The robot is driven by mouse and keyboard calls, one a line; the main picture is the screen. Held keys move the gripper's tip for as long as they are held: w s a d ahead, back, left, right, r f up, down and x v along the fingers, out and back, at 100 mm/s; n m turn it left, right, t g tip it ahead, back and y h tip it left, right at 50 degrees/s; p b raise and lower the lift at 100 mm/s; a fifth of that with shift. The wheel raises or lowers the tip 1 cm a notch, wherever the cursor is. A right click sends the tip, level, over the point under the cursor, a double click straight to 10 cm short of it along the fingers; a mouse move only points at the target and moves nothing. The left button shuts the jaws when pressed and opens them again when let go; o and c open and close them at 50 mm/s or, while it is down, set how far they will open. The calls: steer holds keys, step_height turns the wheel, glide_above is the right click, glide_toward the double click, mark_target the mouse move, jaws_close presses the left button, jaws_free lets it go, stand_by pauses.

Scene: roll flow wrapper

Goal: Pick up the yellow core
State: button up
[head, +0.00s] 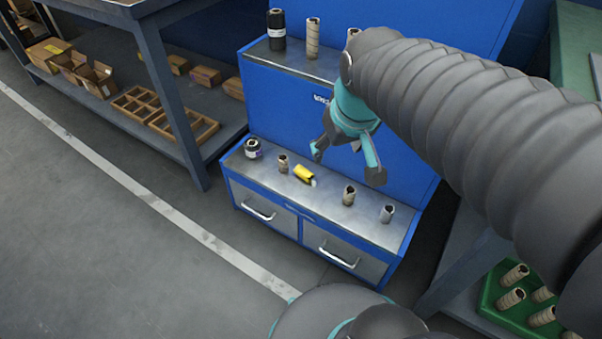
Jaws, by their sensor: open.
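The yellow core (304,173) lies on its side on the lower metal shelf of a blue cabinet, left of the shelf's middle. Its right end is pale. My gripper (346,168) is open and empty, in front of the blue panel and to the right of the yellow core in the picture. Its fingers point down and are apart from the core. My arm covers part of the upper shelf at the right.
On the lower shelf (325,203) stand a black roll (252,148), a brown core (283,163), another brown core (349,195) and a grey core (387,214). A green crate (485,308) of cores sits at right. Open floor lies at left.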

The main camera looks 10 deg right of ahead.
steer(key=w+f+n+g+b, duration=0.2)
steer(key=w+f, duration=0.5)
steer(key=w, duration=0.6)
steer(key=n+g+b, duration=0.2)
steer(key=n, duration=0.1)
glide_above(306, 171)
step_height(306, 171, down, 14)
step_height(306, 171, down, 14)
steer(key=shift+r+b, duration=0.2)
steer(key=shift+b, duration=0.75)
steer(key=c, duration=1)
steer(key=shift+r, duration=0.2)
